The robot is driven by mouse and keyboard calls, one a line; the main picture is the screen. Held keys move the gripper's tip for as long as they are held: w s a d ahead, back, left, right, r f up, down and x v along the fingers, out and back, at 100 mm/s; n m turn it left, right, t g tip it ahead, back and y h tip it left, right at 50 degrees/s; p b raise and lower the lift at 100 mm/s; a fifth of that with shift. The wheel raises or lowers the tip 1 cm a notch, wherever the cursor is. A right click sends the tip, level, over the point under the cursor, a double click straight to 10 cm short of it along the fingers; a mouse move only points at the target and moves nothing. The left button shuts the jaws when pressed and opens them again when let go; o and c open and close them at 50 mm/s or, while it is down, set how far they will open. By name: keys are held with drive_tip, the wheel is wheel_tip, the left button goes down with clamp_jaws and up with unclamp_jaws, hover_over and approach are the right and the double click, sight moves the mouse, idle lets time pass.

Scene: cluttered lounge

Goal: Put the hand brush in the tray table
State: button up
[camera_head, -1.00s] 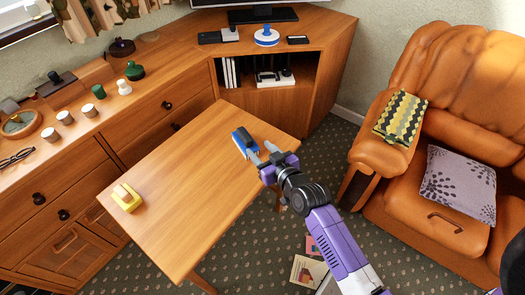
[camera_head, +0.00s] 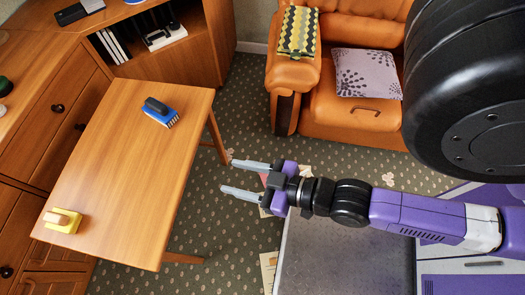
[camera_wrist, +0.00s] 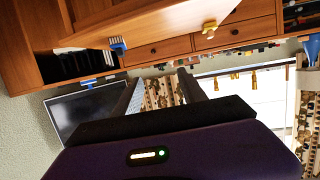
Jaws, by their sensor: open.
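A blue brush with a dark handle (camera_head: 161,112), which looks like the hand brush, lies on the wooden table (camera_head: 125,165) near its far right corner. It also shows in the wrist view (camera_wrist: 118,45), where the scene is upside down. My gripper (camera_head: 240,178) is open and empty, to the right of the table's edge and apart from the brush. Its fingers point left; they also show in the wrist view (camera_wrist: 160,88). A grey flat panel with a pale rim (camera_head: 345,265) lies below my arm; I cannot tell whether it is the tray table.
A yellow block with a wooden top (camera_head: 63,219) sits at the table's near left corner. An orange armchair (camera_head: 350,108) with a patterned pillow (camera_head: 366,74) stands at the back. Wooden drawers (camera_head: 45,110) line the left. Patterned carpet (camera_head: 245,110) separates table and armchair.

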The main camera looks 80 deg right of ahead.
drive_tip(key=s+a+r+n+y, duration=0.1)
drive_tip(key=s+a+r, duration=0.2)
drive_tip(key=s+r, duration=0.3)
drive_tip(key=shift+r+y, duration=0.4)
drive_tip(key=shift+r, duration=0.05)
wheel_tip(320, 180, up, 4)
drive_tip(key=p, duration=0.4)
